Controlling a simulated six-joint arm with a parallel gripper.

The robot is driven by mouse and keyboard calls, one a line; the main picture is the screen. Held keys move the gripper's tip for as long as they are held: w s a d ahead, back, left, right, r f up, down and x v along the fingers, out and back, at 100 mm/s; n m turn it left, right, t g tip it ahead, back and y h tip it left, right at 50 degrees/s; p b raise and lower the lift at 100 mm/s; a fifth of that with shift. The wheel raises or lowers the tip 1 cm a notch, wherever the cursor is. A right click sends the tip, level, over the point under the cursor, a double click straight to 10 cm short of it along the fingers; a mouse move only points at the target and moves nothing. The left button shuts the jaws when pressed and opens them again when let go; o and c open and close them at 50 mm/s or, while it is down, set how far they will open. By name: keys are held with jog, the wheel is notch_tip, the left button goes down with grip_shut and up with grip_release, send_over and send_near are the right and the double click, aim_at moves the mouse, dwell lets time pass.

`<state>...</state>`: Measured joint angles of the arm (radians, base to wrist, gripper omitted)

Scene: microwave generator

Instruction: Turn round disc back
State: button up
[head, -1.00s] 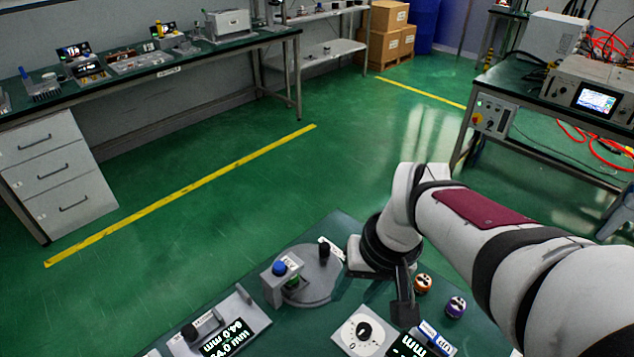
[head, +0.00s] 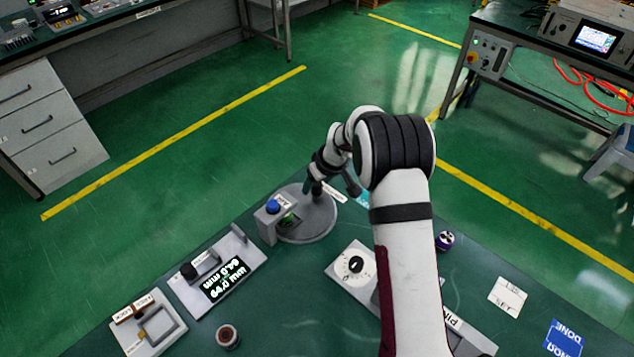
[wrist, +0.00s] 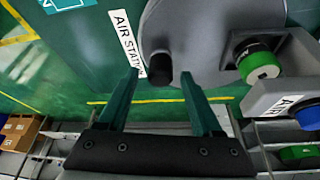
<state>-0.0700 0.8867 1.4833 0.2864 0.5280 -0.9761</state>
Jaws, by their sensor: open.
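The round grey disc (head: 318,222) lies flat at the far edge of the green table. It also fills the upper part of the wrist view (wrist: 205,35). The peg's end lies between or just beyond the fingertips; I cannot tell the depth. In the head view my gripper (head: 335,190) is over the disc's far right rim, partly hidden by my arm.
A grey bracket with a blue button (head: 272,206) and green knob (head: 288,220) overhangs the disc's left side. A slider unit with a display (head: 222,281) stands front left, a dial unit (head: 355,264) front right.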

jog(key=shift+w+a+f, duration=0.1)
jog(key=shift+w+f, duration=0.05)
jog(key=shift+f, duration=0.3)
grip_shut()
dwell(1.1)
